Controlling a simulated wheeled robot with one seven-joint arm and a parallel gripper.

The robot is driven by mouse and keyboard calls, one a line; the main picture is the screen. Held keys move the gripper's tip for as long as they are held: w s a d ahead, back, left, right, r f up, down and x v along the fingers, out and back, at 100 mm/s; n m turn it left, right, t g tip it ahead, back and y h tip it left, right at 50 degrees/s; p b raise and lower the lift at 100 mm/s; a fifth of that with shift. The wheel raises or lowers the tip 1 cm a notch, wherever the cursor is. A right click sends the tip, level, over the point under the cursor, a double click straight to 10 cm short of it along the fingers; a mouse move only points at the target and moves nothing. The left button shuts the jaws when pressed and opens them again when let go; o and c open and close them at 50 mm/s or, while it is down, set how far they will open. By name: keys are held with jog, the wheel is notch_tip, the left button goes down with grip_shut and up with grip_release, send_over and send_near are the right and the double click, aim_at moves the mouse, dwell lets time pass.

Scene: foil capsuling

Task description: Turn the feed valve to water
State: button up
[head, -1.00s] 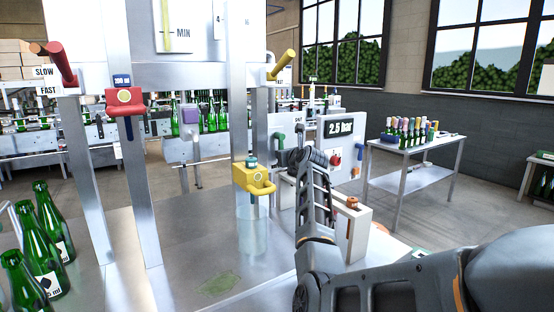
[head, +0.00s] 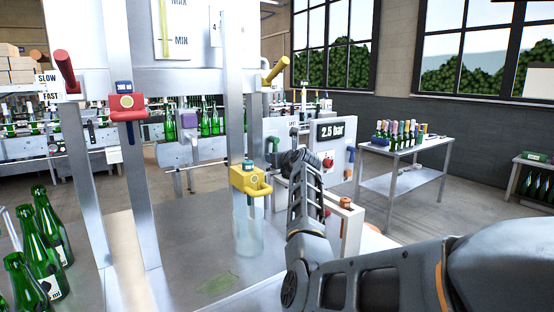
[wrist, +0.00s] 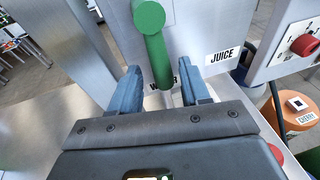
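The feed valve has a green handle (wrist: 150,18), whose lever hangs down and slightly right in the wrist view. A JUICE label (wrist: 223,56) is to its right on the metal plate. A second label (wrist: 163,78), partly hidden behind the lever's lower end, shows only a W and a last letter. My gripper (wrist: 161,74) is open, with one grey-blue finger on each side of the lever's lower end. I cannot tell whether either finger touches it. A green handle (head: 272,146), likely the same valve, shows left of my arm in the head view. My fingers are not clear there.
The panel with the 2.5 bar display (head: 333,130) and a red knob (wrist: 304,45) stands close on the right. A yellow-handled clamp (head: 250,179) is on the filler at left of my arm. Green bottles (head: 44,240) stand at far left. An orange container (wrist: 290,110) is at lower right.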

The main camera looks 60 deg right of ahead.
jog(key=v, duration=0.8)
jog(key=shift+b, duration=0.4)
jog(key=shift+w, duration=0.1)
dwell(0.4)
